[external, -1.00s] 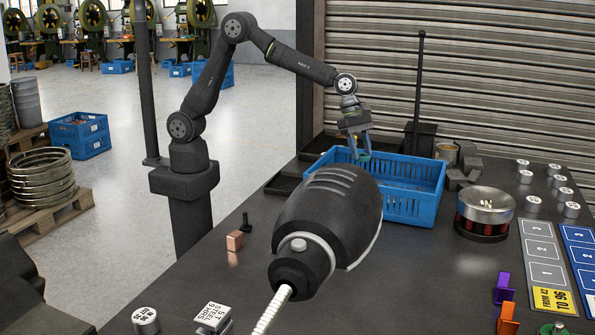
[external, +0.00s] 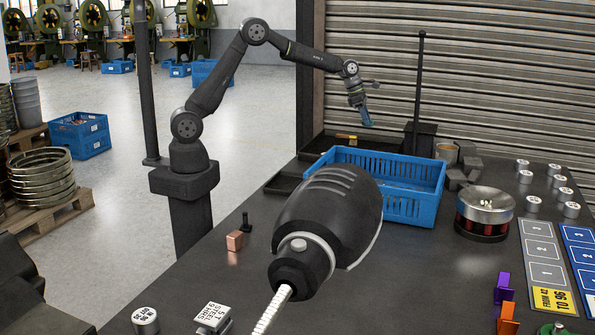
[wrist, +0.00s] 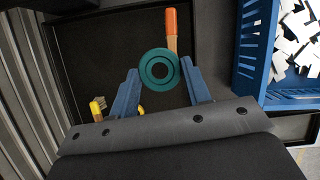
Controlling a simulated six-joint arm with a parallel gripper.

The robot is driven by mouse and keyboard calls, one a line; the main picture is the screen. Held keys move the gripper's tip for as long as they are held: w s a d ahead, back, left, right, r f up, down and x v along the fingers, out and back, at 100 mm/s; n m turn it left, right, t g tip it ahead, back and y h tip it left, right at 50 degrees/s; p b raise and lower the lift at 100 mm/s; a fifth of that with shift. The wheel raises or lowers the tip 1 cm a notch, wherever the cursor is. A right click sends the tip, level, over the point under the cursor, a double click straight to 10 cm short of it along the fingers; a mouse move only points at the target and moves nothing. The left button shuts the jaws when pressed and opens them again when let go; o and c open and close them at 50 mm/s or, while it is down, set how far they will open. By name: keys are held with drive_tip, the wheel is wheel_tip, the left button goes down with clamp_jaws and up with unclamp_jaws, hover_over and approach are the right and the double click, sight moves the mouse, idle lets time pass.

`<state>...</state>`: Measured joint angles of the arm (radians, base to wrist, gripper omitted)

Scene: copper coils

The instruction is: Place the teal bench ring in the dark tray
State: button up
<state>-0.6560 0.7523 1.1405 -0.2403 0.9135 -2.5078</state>
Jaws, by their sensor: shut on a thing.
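The teal bench ring (wrist: 147,80) is between my gripper's two blue fingers in the wrist view, its open centre facing the camera. My gripper (external: 366,120) is shut on the ring and holds it raised beyond the blue crate in the external view; the ring is very small there. The dark tray (wrist: 85,50) lies below the ring in the wrist view. In the external view the tray (external: 326,143) is behind the crate and partly hidden by it. An orange-handled tool (wrist: 171,30) and a yellow-handled brush (wrist: 98,110) lie in the tray.
The blue crate (external: 418,202) holds white pieces (wrist: 292,50) and stands beside the tray. A dark post (external: 419,90) and the shutter (external: 480,70) are near the tray. A large dark tool (external: 328,215) blocks part of the external view.

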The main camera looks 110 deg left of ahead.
drive_tip(key=a+f, duration=0.3)
drive_tip(key=f, duration=0.1)
drive_tip(key=s+a+f, duration=0.1)
drive_tip(key=a+f, duration=0.2)
drive_tip(key=a, duration=0.1)
drive_tip(key=s+a+f, duration=0.1)
drive_tip(key=a+f, duration=0.3)
drive_tip(key=shift+f, duration=2.35)
drive_tip(key=shift+f, duration=0.1)
drive_tip(key=o, duration=1)
drive_tip(key=shift+f, duration=0.1)
drive_tip(key=shift+o, duration=0.2)
